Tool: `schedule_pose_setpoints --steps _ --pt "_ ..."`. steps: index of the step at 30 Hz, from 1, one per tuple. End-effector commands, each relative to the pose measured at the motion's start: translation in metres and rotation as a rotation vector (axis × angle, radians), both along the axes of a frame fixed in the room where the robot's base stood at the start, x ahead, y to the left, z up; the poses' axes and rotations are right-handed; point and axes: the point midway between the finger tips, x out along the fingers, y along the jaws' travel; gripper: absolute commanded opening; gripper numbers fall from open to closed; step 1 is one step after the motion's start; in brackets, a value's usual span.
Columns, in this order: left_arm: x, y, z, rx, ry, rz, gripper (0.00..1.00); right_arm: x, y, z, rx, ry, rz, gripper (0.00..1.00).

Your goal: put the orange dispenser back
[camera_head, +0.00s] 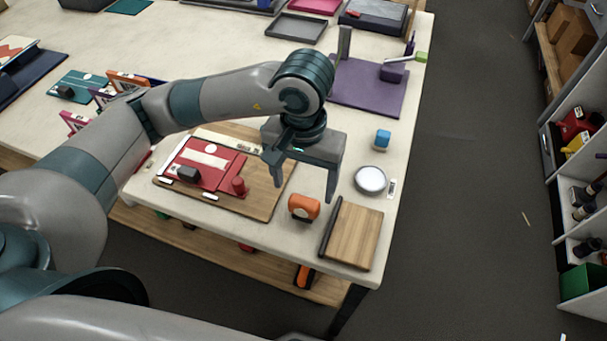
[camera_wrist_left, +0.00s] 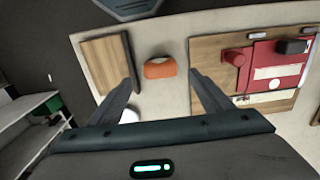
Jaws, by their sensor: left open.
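The orange dispenser (camera_head: 304,207) stands on the pale table near its front edge, between a large wooden board and a smaller wooden block. In the left wrist view the orange dispenser (camera_wrist_left: 160,68) lies ahead of and between the two fingers, apart from both. My left gripper (camera_head: 304,190) is open and empty, above the table and just behind the dispenser in the head view. Its spread fingers also show in the left wrist view (camera_wrist_left: 162,85). My right gripper is not in view.
A wooden board (camera_head: 265,203) with a red plate (camera_head: 205,165) lies left of the dispenser. A wooden block (camera_head: 355,235) lies right. A round white dish (camera_head: 370,179) and a blue dispenser (camera_head: 382,138) stand behind right. A purple mat (camera_head: 365,92) lies farther back.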

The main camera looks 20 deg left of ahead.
Motion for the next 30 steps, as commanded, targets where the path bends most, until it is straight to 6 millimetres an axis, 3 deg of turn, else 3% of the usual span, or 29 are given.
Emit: schedule_pose_setpoints --steps 6,12,30 --pt "0.001 0.000 0.026 0.000 -0.002 -0.001 0.73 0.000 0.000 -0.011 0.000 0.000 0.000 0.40" --pt "0.000 0.000 0.037 0.000 -0.001 -0.001 0.73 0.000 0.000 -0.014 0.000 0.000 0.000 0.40" --pt "0.000 0.000 0.038 0.000 0.001 -0.001 0.73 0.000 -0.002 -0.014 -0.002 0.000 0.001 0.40"
